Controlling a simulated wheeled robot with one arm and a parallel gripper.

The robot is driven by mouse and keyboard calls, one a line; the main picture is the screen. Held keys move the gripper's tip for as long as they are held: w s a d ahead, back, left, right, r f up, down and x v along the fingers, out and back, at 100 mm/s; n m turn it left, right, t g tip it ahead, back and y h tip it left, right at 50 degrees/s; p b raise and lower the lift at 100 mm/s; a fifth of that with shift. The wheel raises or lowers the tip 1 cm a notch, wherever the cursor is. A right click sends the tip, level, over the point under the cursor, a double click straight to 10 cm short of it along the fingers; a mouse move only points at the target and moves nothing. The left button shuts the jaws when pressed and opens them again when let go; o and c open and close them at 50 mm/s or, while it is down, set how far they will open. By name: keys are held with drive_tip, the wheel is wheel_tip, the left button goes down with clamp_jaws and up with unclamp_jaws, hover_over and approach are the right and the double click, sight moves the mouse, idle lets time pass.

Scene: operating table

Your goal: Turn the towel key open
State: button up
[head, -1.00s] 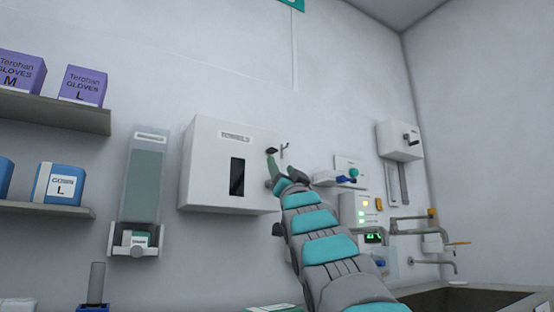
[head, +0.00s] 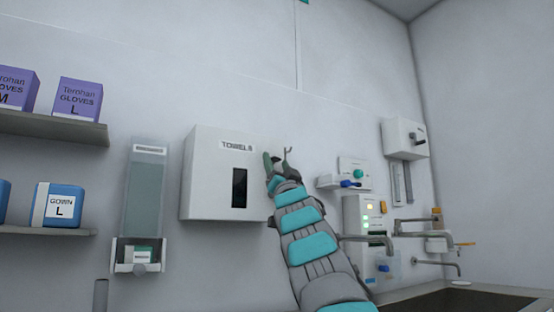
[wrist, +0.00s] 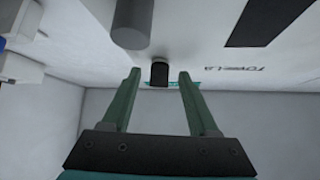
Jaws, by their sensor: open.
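The white towel box (head: 213,185) is on the wall in the head view, with a "TOWELS" label and a dark slot. My gripper (head: 277,158) is at its upper right edge, open and pointing up. The key is not distinguishable there in the head view. In the wrist view, a short black key (wrist: 159,74) stands out from the box, between and just beyond the fingertips of my open gripper (wrist: 160,76). I see no contact between key and fingers. The box's label is upside down there, beside its dark slot.
A thick grey cylinder (wrist: 131,25) is close to the key in the wrist view. A wall panel with a green knob (head: 358,173) and taps (head: 425,238) over a sink are to the right. A clear dispenser (head: 147,190) is left.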

drive_tip(key=shift+c, duration=0.2)
clamp_jaws()
idle(0.3)
